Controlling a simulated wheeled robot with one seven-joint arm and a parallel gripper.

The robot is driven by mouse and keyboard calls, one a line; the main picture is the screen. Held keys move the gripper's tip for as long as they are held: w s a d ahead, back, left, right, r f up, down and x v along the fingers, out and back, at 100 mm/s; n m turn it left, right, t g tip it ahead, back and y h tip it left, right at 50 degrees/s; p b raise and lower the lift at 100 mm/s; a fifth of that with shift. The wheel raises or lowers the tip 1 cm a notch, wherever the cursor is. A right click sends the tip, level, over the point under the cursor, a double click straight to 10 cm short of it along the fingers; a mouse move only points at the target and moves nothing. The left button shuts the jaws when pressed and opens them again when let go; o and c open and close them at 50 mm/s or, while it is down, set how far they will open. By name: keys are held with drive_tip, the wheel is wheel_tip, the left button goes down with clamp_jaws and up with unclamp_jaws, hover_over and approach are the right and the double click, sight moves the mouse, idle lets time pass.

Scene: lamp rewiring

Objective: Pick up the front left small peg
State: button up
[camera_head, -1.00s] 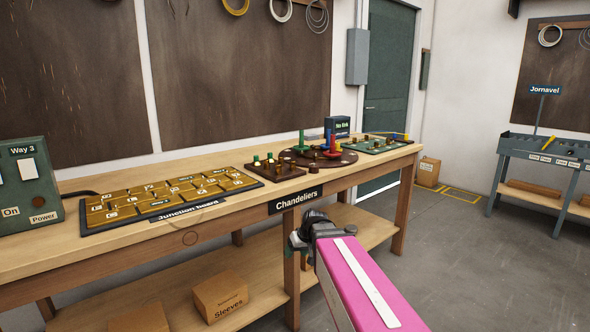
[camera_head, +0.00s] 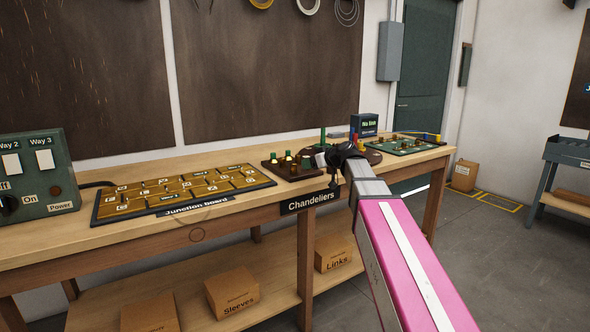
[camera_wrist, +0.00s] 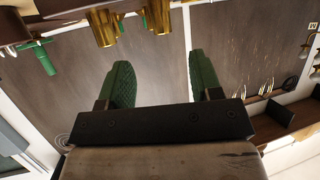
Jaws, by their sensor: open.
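The small pegs stand upright in a dark brown block (camera_head: 291,174) on the bench, left of the round brown base. Several show green or brass, including a green-topped peg (camera_head: 288,157) and a front-left one (camera_head: 274,159); I cannot tell their sizes apart well. My gripper (camera_head: 321,160) is just right of the block, above the bench, and hides part of the block's right side. In the wrist view my gripper (camera_wrist: 160,62) has its two green pads wide apart with nothing between them. Brass pegs (camera_wrist: 102,27) appear at the top edge, beyond the fingertips.
The junction board (camera_head: 182,192) lies left of the block, with the green switch box (camera_head: 40,170) further left. A green tower (camera_head: 322,137) and a green board (camera_head: 404,146) stand right and behind. The bench edge carries the Chandeliers sign (camera_head: 310,201).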

sight(295, 170)
drive_tip(key=x, duration=0.9)
drive_tip(key=shift+w+a+f, duration=0.15)
drive_tip(key=shift+a, duration=0.2)
drive_tip(key=c, duration=1)
